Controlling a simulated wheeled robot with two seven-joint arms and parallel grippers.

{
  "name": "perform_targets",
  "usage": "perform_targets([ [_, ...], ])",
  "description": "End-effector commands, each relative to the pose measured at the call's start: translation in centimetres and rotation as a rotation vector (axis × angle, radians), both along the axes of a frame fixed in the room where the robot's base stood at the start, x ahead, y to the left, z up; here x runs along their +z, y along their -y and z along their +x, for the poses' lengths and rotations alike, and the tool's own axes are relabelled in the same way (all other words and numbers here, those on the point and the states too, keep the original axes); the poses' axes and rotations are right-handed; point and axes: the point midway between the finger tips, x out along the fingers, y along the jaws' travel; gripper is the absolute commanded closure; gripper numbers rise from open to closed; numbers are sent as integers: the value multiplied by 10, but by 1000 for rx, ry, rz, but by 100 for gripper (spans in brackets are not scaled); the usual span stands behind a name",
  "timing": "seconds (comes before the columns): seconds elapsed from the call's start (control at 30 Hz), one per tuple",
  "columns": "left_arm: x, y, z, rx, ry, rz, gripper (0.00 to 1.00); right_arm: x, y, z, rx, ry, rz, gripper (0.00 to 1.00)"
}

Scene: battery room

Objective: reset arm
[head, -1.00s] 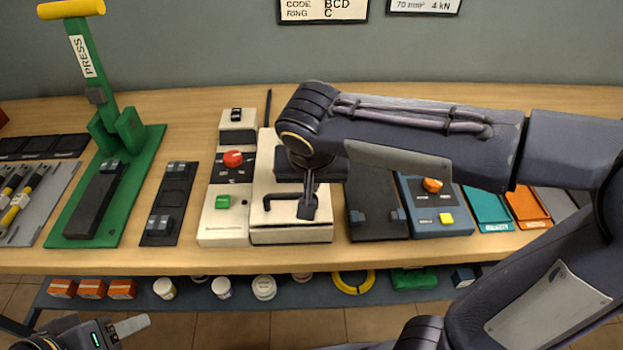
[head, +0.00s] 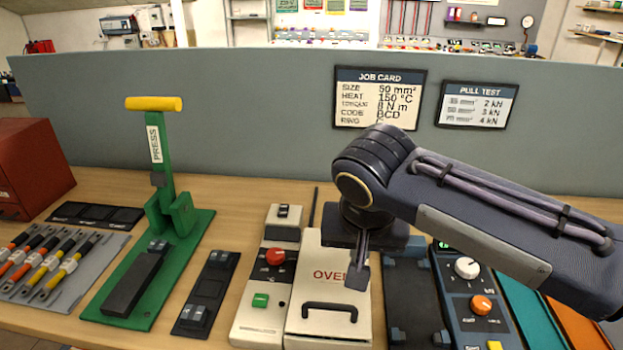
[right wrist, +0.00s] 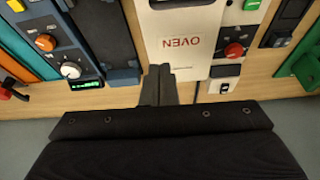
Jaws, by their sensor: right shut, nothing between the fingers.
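My right arm comes in from the right in the head view. My right gripper (head: 358,278) points down above the white oven (head: 330,325), over its OVEN lettering and behind its black handle (head: 330,306). Its fingers are together with nothing between them. In the right wrist view the shut fingers (right wrist: 159,72) show beside the end of the oven lid (right wrist: 186,50), with the lettering upside down. My left gripper is in neither current view.
A green press (head: 170,240) with a yellow handle stands left. Cable lugs or tools lie on a grey mat (head: 25,292). A control box with knobs (head: 468,300) and coloured trays (head: 530,305) stand right. A grey partition (head: 260,120) with cards closes the back.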

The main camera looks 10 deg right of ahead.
Motion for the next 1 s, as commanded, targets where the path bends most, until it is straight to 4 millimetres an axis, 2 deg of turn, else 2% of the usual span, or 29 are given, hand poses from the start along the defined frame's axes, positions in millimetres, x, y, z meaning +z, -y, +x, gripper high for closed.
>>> perform_targets([
  [0.07,2,0,0,0,0,0,48,-4,9,-6,10,-11,15,100],
  [0.17,7,0,0,0,0,0,48,-17,32,-26,54,-36,74,100],
  [0.3,15,0,0,0,0,0,48,-48,62,-74,141,-32,206,100],
  [0.4,20,0,0,0,0,0,48,-69,68,-105,187,24,287,100],
  [0.5,24,0,0,0,0,0,48,-86,68,-126,210,92,334,100],
  [0.67,26,0,0,0,0,0,48,-101,63,-141,226,168,359,100],
  [1.0,26,0,0,0,0,0,48,-104,62,-143,233,180,359,100],
])
